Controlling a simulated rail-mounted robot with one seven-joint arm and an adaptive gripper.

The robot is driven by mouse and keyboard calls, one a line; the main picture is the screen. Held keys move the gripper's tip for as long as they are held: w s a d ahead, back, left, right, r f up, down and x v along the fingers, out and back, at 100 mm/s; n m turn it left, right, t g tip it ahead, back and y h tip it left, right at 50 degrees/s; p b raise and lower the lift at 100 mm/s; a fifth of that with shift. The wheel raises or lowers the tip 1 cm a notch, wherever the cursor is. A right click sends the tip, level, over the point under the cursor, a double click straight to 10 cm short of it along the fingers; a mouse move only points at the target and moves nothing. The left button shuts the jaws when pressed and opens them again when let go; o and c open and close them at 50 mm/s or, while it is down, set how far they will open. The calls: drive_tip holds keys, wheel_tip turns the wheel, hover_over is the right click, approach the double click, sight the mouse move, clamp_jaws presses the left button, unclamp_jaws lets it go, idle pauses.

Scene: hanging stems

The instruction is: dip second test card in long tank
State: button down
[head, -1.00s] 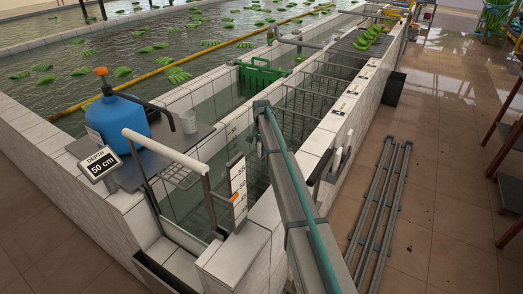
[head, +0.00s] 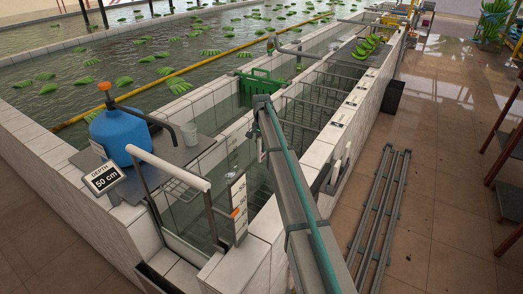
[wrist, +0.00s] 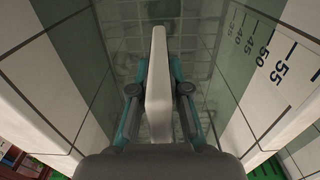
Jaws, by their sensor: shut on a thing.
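My gripper (wrist: 160,85) points down over the long tank, its teal fingers shut on both sides of a white, slab-like thing, seemingly a test card (wrist: 158,75), seen nearly edge-on. Whether the card's lower end touches the water cannot be told.
A blue bottle (head: 120,130) and a "50 cm" depth sign (head: 103,179) stand at the left. A white-barred handle (head: 168,168) and a gauge with an orange marker (head: 237,207) are at the near end. A green crate (head: 262,82) is farther along. Grey rails (head: 383,210) lie on the floor.

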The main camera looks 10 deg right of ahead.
wheel_tip(320, 180, up, 18)
drive_tip(key=p, duration=0.7)
drive_tip(key=shift+r, duration=0.15)
drive_tip(key=shift+n, duration=0.3)
idle(0.9)
drive_tip(key=s+f+n+b, duration=0.3)
drive_tip(key=s, duration=1.2)
drive_tip(key=s+f+n+b, duration=0.4)
drive_tip(key=s, duration=1.2)
drive_tip(key=shift+s+n, duration=0.15)
drive_tip(key=shift+n, duration=0.15)
